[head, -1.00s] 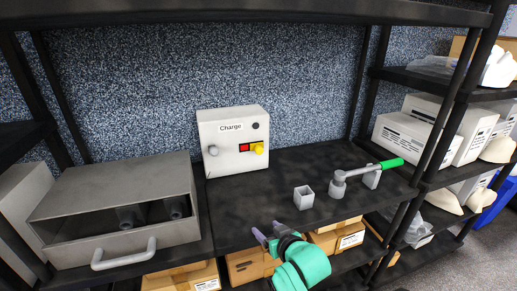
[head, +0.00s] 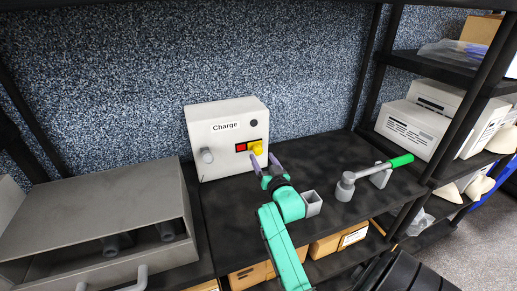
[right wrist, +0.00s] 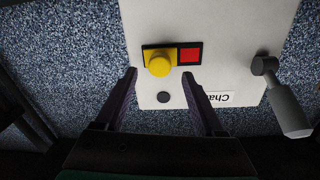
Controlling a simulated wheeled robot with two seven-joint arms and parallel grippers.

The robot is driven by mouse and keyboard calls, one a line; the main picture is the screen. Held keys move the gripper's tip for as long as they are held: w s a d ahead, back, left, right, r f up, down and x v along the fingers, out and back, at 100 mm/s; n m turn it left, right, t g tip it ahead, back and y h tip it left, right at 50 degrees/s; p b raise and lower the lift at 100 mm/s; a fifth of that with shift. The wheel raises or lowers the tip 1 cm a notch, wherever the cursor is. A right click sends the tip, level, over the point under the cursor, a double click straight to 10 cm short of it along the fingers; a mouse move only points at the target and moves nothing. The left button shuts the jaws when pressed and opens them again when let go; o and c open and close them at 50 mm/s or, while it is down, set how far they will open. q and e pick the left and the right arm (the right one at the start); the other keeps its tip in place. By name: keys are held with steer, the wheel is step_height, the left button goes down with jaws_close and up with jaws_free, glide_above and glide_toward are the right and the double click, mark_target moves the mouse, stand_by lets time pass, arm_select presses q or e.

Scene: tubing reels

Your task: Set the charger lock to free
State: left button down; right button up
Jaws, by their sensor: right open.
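The white box labelled "Charge" (head: 225,113) stands on the dark shelf against the speckled wall. Its front has a yellow knob (head: 256,148) beside a red square (head: 241,147) on a black plate, a dark round spot (head: 253,123) and a grey handle (head: 206,155) at the left. My right gripper (head: 264,163) is open and empty, just in front of the yellow knob. In the right wrist view the box appears turned over, with the yellow knob (right wrist: 159,64) between and beyond the open fingertips (right wrist: 161,75); contact cannot be told. My left gripper is not in view.
A grey drawer-like case (head: 100,205) stands at the left. A small square grey cup (head: 312,204) sits close to my right arm. A grey fitting with a green-handled lever (head: 400,161) stands to the right. Cardboard boxes (head: 340,238) lie below.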

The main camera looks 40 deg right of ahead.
mark_target(259, 153)
steer(key=x, duration=0.5)
steer(key=shift+w+f, duration=0.1)
steer(key=shift+f, duration=0.05)
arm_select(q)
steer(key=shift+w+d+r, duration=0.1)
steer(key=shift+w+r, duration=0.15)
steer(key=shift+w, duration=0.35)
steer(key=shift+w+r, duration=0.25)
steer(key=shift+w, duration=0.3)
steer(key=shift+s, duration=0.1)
arm_select(e)
jaws_close()
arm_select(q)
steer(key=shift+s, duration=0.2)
